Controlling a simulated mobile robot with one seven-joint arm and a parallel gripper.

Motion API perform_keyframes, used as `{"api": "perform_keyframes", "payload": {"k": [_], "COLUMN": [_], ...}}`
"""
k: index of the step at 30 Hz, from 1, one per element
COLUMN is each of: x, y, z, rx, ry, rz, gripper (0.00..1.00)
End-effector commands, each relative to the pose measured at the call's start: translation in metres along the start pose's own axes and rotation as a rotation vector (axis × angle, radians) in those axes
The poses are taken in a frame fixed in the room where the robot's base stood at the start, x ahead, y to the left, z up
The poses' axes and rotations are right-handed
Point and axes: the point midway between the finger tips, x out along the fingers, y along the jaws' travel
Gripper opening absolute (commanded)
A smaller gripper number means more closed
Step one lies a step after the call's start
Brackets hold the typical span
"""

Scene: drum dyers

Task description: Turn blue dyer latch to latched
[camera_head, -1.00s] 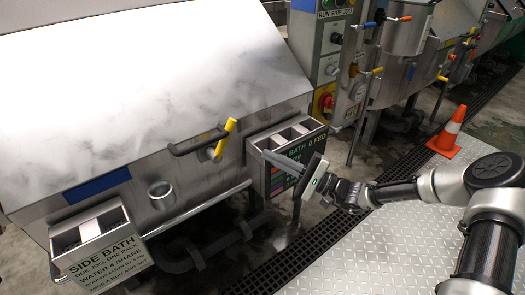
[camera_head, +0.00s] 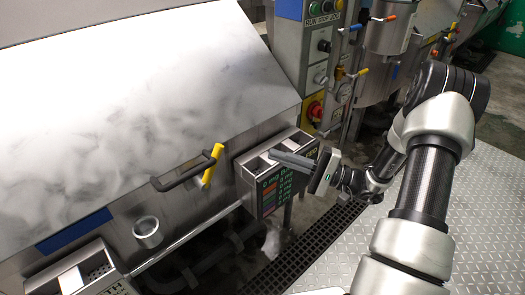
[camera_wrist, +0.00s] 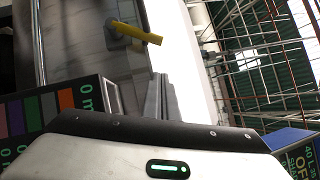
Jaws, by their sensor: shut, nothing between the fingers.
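The dyer (camera_head: 120,110) is a large steel machine with a sloping lid and a blue strip (camera_head: 75,230) on its lower front. A yellow latch handle (camera_head: 211,166) stands tilted upright on its front, beside a dark bar handle (camera_head: 170,181). The yellow handle also shows in the wrist view (camera_wrist: 138,33), ahead of the fingers. My gripper (camera_head: 273,154) is shut and empty. Its fingertips are over the right-hand box, to the right of the yellow handle and apart from it. In the wrist view the closed fingers (camera_wrist: 158,92) point toward the machine front.
A steel box with a coloured label (camera_head: 276,189) sits at the machine's right, under my fingers. Another box (camera_head: 85,275) is at lower left. A control panel (camera_head: 318,60) with buttons stands behind. Plated floor (camera_head: 480,215) lies at right.

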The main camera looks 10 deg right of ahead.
Motion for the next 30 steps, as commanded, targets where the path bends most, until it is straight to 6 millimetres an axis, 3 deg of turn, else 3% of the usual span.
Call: {"api": "perform_keyframes", "payload": {"k": [12, 18, 30], "x": [0.088, 0.104, 0.11], "y": [-0.001, 0.0, 0.001], "z": [0.005, 0.024, 0.029], "rx": [0.003, 0.002, 0.002], "ry": [-0.006, -0.003, -0.002], "rz": [0.002, 0.001, 0.001], "gripper": [0.0, 0.0, 0.0]}}
